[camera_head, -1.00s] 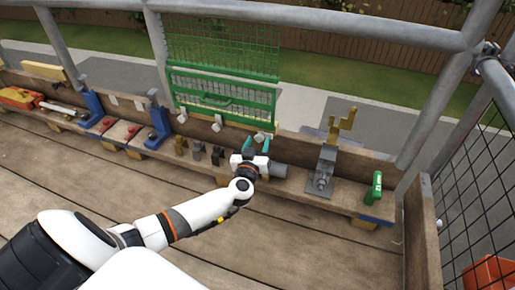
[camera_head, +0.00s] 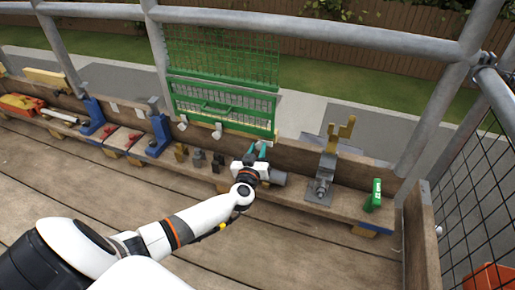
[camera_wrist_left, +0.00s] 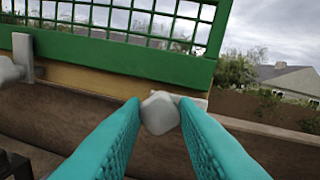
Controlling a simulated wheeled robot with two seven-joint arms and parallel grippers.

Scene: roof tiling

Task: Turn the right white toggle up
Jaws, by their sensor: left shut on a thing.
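The right white toggle (camera_wrist_left: 160,112) shows end-on between the teal fingertips in the left wrist view, below the green mesh panel (camera_head: 222,105). My left gripper (camera_head: 256,152) is shut on this toggle, and its fingers hide it in the head view. The toggle's tilt cannot be told. The middle white toggle (camera_head: 217,130) is to the left, and it also shows at the left edge of the wrist view (camera_wrist_left: 12,70). The left white toggle (camera_head: 182,122) is further left. My right gripper is not in view.
A grey cylinder (camera_head: 278,178) lies just right of my gripper on the wooden ledge. A grey bracket with a yellow fork (camera_head: 325,165) and a green block (camera_head: 374,195) stand further right. Small dark blocks (camera_head: 198,157) stand left. The plank floor (camera_head: 300,245) is clear.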

